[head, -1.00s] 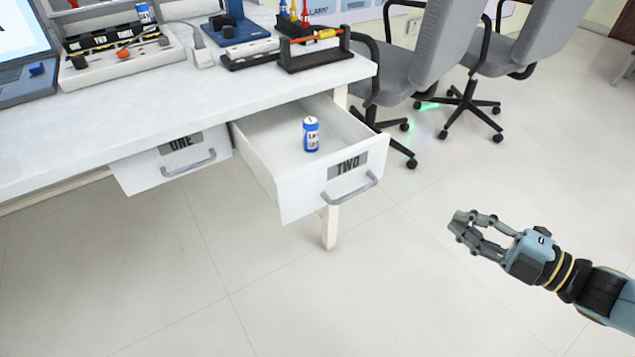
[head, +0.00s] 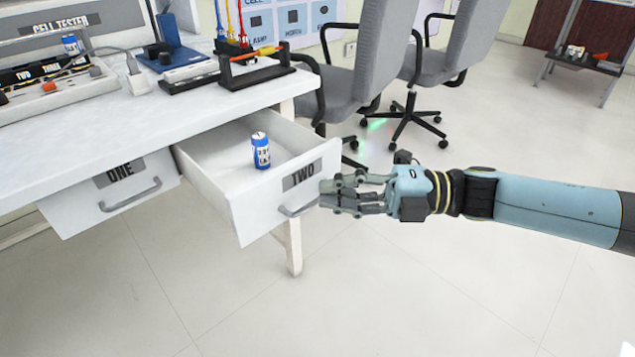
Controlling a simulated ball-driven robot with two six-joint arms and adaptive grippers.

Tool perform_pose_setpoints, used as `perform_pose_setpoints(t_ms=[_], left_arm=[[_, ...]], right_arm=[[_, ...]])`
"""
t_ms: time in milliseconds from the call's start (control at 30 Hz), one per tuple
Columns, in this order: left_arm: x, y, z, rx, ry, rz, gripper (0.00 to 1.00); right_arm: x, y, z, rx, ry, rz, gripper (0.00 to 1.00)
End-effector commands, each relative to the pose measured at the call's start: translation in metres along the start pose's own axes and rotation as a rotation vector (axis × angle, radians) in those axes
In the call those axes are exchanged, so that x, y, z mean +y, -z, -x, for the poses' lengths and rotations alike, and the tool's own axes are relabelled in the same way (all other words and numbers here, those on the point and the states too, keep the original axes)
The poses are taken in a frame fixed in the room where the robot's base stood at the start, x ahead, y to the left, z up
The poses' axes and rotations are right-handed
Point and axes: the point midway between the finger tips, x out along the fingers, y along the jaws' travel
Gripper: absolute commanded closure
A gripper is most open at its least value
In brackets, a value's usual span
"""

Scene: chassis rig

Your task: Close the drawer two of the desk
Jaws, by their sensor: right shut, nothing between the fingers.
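Drawer two (head: 246,214) is pulled out from the desk (head: 95,134), its front labelled TWO with a grey bar handle (head: 299,210). A blue and white battery (head: 261,151) stands upright inside it. My right gripper (head: 325,194) is shut and empty, its fingertips at the right end of the drawer front, close to the handle. I cannot tell whether they touch it. My left gripper is not in view.
Drawer one (head: 70,206) is shut at the left under the desk top. Grey office chairs (head: 350,85) stand behind the drawer on the right. The desk top holds a cell tester (head: 60,80) and a black rack (head: 258,75). The floor in front is clear.

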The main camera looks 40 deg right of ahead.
Motion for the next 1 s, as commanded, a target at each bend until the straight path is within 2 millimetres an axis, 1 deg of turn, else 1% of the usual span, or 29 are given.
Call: perform_pose_setpoints(t_ms=[33, 100, 200, 367, 600, 767, 867, 1000], left_arm=[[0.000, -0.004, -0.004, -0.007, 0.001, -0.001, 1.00], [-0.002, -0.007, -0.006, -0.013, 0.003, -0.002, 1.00], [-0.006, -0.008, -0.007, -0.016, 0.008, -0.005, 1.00], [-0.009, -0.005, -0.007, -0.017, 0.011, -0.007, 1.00], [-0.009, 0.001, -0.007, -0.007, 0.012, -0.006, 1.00], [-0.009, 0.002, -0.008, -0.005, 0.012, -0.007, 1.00], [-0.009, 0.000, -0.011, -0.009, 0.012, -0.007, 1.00], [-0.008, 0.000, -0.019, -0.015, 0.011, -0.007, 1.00]], right_arm=[[-0.002, -0.007, -0.007, -0.001, -0.002, 0.003, 1.00], [-0.002, -0.015, -0.014, -0.001, -0.001, 0.003, 1.00], [-0.001, -0.022, -0.021, 0.000, 0.000, 0.001, 1.00], [0.000, -0.028, -0.027, 0.000, 0.000, 0.000, 1.00], [0.000, -0.028, -0.027, 0.000, 0.000, -0.001, 1.00], [0.000, -0.029, -0.028, 0.000, 0.000, 0.000, 1.00], [-0.001, -0.033, -0.032, 0.000, 0.000, 0.001, 1.00], [-0.003, -0.046, -0.044, 0.000, -0.002, 0.002, 1.00]])
